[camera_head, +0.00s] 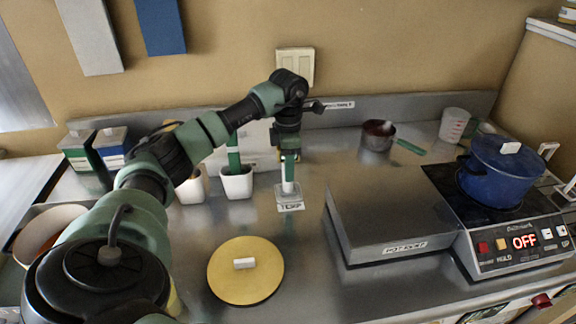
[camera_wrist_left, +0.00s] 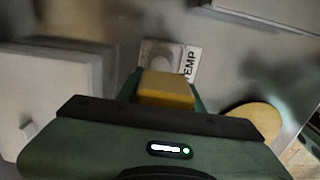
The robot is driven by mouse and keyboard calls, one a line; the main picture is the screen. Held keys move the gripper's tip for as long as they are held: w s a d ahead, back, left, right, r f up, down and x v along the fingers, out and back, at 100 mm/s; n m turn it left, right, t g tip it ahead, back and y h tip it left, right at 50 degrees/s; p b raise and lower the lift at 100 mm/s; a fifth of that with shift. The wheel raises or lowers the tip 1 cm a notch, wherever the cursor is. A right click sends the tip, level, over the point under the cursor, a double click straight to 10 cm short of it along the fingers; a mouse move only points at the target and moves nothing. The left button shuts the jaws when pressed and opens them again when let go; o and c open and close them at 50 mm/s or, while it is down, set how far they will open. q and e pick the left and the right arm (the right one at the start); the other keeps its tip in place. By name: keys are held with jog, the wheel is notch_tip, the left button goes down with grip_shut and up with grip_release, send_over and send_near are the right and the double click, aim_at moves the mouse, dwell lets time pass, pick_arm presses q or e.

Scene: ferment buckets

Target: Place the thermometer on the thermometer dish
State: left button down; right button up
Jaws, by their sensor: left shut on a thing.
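My left gripper (camera_head: 289,160) points down over the thermometer dish (camera_head: 281,195), a small grey square holder with a white label reading TEMP. It is shut on the thermometer (camera_head: 288,177), whose pale lower part shows upright beneath the fingers. In the left wrist view, a yellow block (camera_wrist_left: 167,91), seemingly the thermometer's top, sits between the green fingers (camera_wrist_left: 167,88). The dish (camera_wrist_left: 152,50) lies just beyond it there. I cannot tell whether the thermometer's lower end touches the dish. My right gripper is not in view.
White cups (camera_head: 236,186) stand left of the dish. A round yellow lid (camera_head: 240,291) lies in front. A grey box (camera_head: 388,206) and a blue pot (camera_head: 500,172) on a cooker (camera_head: 515,246) reading OFF are at right. A small pan (camera_head: 377,136) stands behind.

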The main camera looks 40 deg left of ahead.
pick_arm(q)
jog(key=c, duration=0.9)
grip_release()
jog(key=shift+d+f, duration=0.1)
jog(key=shift+r, duration=0.5)
notch_tip(320, 180, up, 10)
jog(key=shift+b, duration=0.75)
jog(key=shift+r, duration=0.7)
